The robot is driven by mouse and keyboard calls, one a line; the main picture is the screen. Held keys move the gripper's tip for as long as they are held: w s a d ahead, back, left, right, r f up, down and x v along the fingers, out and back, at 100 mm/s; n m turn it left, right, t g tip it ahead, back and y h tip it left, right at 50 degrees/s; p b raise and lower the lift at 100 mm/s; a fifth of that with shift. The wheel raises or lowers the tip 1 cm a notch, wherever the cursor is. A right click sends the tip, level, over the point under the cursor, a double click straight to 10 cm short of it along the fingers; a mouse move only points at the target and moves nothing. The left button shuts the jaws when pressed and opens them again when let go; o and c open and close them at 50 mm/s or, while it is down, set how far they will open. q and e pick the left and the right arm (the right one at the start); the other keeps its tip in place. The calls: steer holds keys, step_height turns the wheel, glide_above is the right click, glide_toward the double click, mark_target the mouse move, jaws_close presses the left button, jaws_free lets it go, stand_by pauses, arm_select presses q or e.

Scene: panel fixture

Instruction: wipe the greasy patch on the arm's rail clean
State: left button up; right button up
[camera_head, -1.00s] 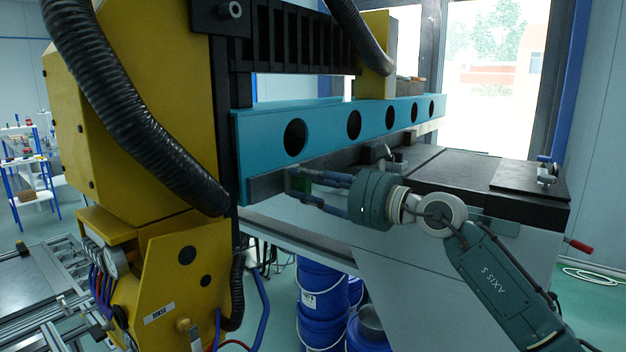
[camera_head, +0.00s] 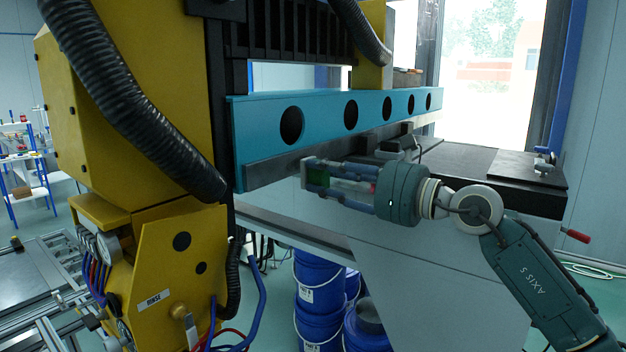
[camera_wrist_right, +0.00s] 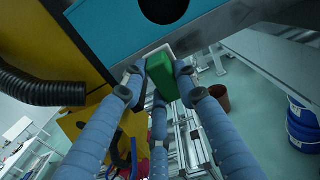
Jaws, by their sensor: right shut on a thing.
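The arm's rail is the long teal beam (camera_head: 330,122) with round dark holes and a grey strip (camera_head: 270,170) along its underside. It also shows at the top of the right wrist view (camera_wrist_right: 120,35). I cannot make out a greasy patch in either view. My right gripper (camera_head: 311,177) is shut on a green block (camera_head: 321,177), likely a sponge, just below and in front of the grey strip. In the right wrist view the block (camera_wrist_right: 162,75) sits between the blue-grey fingers, close to the beam's lower edge. Whether it touches the rail is unclear. My left gripper is out of view.
The yellow machine body (camera_head: 130,120) with a black ribbed hose (camera_head: 120,110) stands left of the rail. A dark-topped bench (camera_head: 465,170) lies behind my right arm. Blue buckets (camera_head: 320,290) stand on the floor below.

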mark_target(309, 172)
steer(key=shift+s+d, duration=0.2)
steer(key=shift+d, duration=0.05)
steer(key=shift+b+v, duration=0.7)
steer(key=shift+v, duration=0.5)
steer(key=shift+s+d, duration=0.2)
steer(key=shift+d, duration=0.1)
steer(key=shift+a, duration=0.1)
steer(key=shift+w+a+r+p, duration=0.15)
steer(key=shift+w+a+p, duration=0.2)
steer(key=shift+a, duration=0.1)
steer(key=shift+p+x, duration=0.75)
steer(key=shift+x, duration=2.2)
steer(key=shift+x, duration=1)
